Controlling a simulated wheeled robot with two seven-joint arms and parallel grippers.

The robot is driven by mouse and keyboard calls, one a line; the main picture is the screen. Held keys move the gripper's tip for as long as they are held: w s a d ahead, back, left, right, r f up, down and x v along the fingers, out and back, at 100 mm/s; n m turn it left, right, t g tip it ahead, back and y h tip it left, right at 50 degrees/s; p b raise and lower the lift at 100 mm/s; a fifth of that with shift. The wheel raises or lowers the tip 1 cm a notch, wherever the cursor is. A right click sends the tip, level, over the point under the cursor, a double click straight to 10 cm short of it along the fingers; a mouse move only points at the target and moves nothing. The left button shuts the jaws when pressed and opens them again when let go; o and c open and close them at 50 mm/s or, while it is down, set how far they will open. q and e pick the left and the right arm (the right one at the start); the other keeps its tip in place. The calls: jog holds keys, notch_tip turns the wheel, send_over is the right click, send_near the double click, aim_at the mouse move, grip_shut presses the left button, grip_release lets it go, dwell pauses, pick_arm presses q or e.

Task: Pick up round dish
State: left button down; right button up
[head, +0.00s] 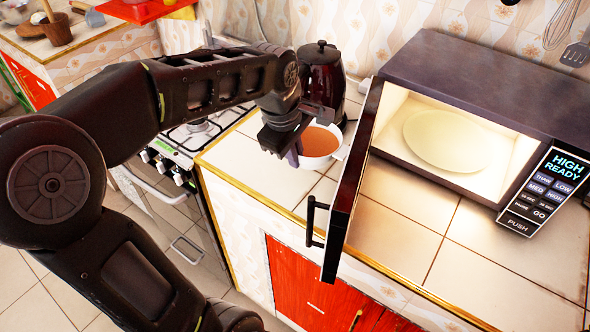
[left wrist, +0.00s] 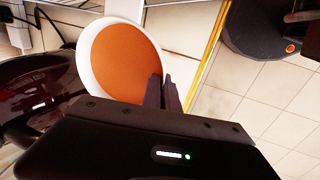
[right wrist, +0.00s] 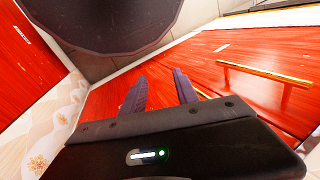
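The round dish (head: 317,141) is a white bowl filled with orange-brown liquid. It is upright at the counter's left part, just left of the open microwave door; it also shows in the left wrist view (left wrist: 125,62). My left gripper (head: 292,150) is at the bowl's near left rim. In the left wrist view its fingers (left wrist: 163,85) are close together, one over the inside and one outside, with the rim between them. My right gripper (right wrist: 158,88) is outside the head view. Its fingers are apart with nothing between them, in front of red cabinet fronts.
The open microwave door (head: 345,190) stands close to the bowl's right. A pale plate (head: 440,138) is inside the lit microwave (head: 470,80). A dark coffee maker (head: 322,72) stands behind the bowl. The counter's front left (head: 245,165) is clear. A cabinet handle (right wrist: 265,73) is near my right gripper.

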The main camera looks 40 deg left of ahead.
pick_arm(q)
notch_tip(320, 180, up, 20)
jog(key=p, duration=0.5)
jog(key=shift+r, duration=0.15)
dwell(0.6)
